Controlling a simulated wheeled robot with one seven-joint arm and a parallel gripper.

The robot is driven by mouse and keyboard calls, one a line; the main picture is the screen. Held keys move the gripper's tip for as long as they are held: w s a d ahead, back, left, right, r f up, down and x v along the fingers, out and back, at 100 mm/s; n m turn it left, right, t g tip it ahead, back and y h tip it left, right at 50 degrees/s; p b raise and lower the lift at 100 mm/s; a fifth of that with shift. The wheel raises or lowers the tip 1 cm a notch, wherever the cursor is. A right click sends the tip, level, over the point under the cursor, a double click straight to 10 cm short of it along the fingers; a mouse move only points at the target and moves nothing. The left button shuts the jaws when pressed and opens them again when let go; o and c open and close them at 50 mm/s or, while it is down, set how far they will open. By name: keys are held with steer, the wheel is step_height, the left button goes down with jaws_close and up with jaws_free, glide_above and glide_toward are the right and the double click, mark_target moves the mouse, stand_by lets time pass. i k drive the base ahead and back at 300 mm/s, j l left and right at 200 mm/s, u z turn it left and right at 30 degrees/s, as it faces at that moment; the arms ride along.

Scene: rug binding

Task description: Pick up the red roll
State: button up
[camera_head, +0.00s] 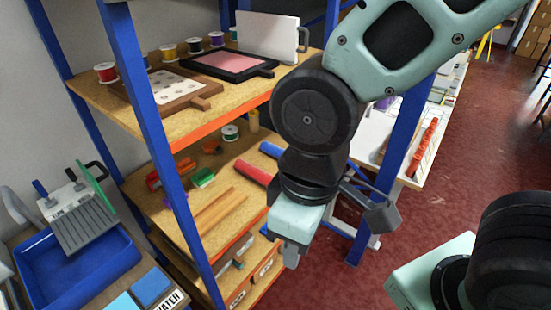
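A red roll (250,172) lies on the middle shelf, on its right side. A blue roll (270,149) lies just behind it, its right end close to my arm. My gripper (292,255) hangs in front of the shelf, to the right of and lower in the picture than the red roll, apart from it. Only part of its fingers shows, so I cannot tell whether it is open or shut. Nothing is seen held in it.
Blue posts (167,150) frame the shelves. The middle shelf also holds tan sticks (218,207) and a green block (203,178). A blue tray (75,275) stands at lower left. An orange-red roll (422,148) lies on a table at right. Red floor (445,200) is clear.

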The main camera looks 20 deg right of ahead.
mark_target(259, 176)
steer(key=i+z, duration=0.35)
steer(key=i+j+z, duration=0.1)
steer(key=i+z, duration=0.3)
